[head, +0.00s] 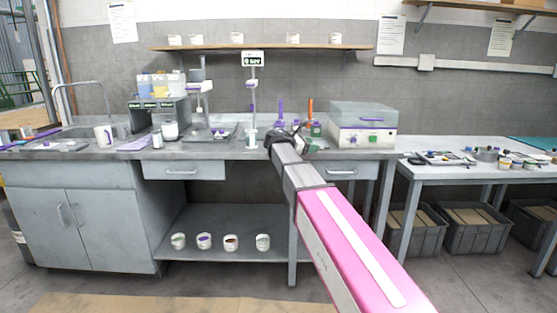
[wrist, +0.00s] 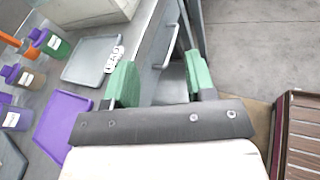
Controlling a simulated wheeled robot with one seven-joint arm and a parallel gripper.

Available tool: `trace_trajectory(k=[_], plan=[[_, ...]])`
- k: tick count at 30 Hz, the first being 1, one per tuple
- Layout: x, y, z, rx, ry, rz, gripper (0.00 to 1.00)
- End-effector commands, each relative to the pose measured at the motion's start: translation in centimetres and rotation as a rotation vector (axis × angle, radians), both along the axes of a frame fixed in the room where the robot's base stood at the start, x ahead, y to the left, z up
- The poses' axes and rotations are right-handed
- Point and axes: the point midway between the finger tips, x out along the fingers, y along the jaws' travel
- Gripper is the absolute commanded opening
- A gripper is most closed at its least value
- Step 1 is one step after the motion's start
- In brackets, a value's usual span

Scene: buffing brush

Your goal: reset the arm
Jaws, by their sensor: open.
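My arm stretches from the lower right toward the bench in the head view, pink nearest me and grey farther out. My gripper (wrist: 161,82) shows in the wrist view with two green fingers spread apart and nothing between them. It is over the front edge of the grey bench (head: 225,154). In the head view the arm's end is in front of the bench's right part, and its fingers are hard to make out there.
In the wrist view, a grey tray (wrist: 92,61), a purple mat (wrist: 62,122) and purple-capped bottles (wrist: 50,43) lie left of the fingers. A white machine (head: 362,128) stands on the bench. A brown slatted object (wrist: 301,140) is at lower right. Open floor (wrist: 262,45) shows upper right.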

Motion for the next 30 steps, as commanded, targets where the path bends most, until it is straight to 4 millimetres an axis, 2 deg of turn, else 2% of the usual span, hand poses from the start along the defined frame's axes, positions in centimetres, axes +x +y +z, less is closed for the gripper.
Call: trace_trajectory(k=[1, 5, 8, 9, 12, 18, 21, 24, 27, 30], plan=[[-0.9, -0.8, -1.8, 0.045, -0.013, -0.009, 0.5], [-2.8, -2.6, -7.0, 0.199, -0.07, -0.049, 0.5], [-5.3, -4.3, -12.5, 0.369, -0.131, -0.116, 0.5], [-6.6, -4.8, -14.9, 0.447, -0.16, -0.155, 0.5], [-10.0, -6.1, -20.5, 0.638, -0.237, -0.277, 0.5], [-17.6, -7.3, -29.9, 0.978, -0.398, -0.614, 0.5], [-21.6, -7.2, -33.6, 1.118, -0.481, -0.825, 0.5], [-25.3, -6.9, -36.4, 1.223, -0.557, -1.043, 0.5], [-28.1, -6.4, -38.2, 1.291, -0.618, -1.232, 0.5], [-29.8, -5.9, -39.3, 1.327, -0.659, -1.368, 0.5]])
